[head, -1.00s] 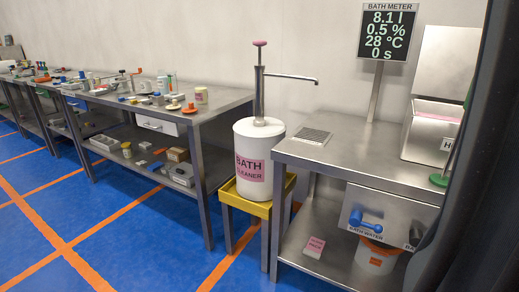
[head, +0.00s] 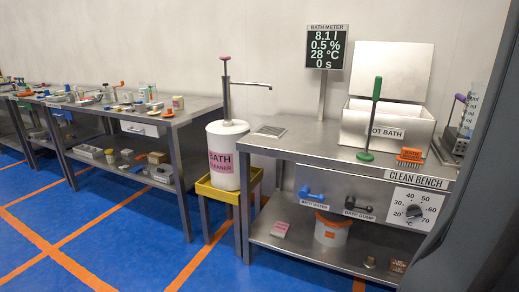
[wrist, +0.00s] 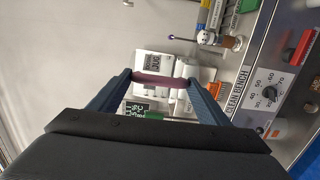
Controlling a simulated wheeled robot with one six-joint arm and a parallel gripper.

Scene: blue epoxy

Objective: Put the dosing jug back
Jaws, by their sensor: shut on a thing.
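In the wrist view my gripper (wrist: 158,82) is shut on a pink-purple bar, which looks like the handle of the dosing jug (wrist: 158,79). The picture is rolled, with the bench front running up the right side.
The clean bench (head: 335,150) carries an open hot bath (head: 388,125), a green-handled tool (head: 371,120), an orange brush (head: 410,156) and a rack-like item (head: 456,135). The bath meter (head: 326,47) stands behind. A cleaner pump bottle (head: 227,155) stands left.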

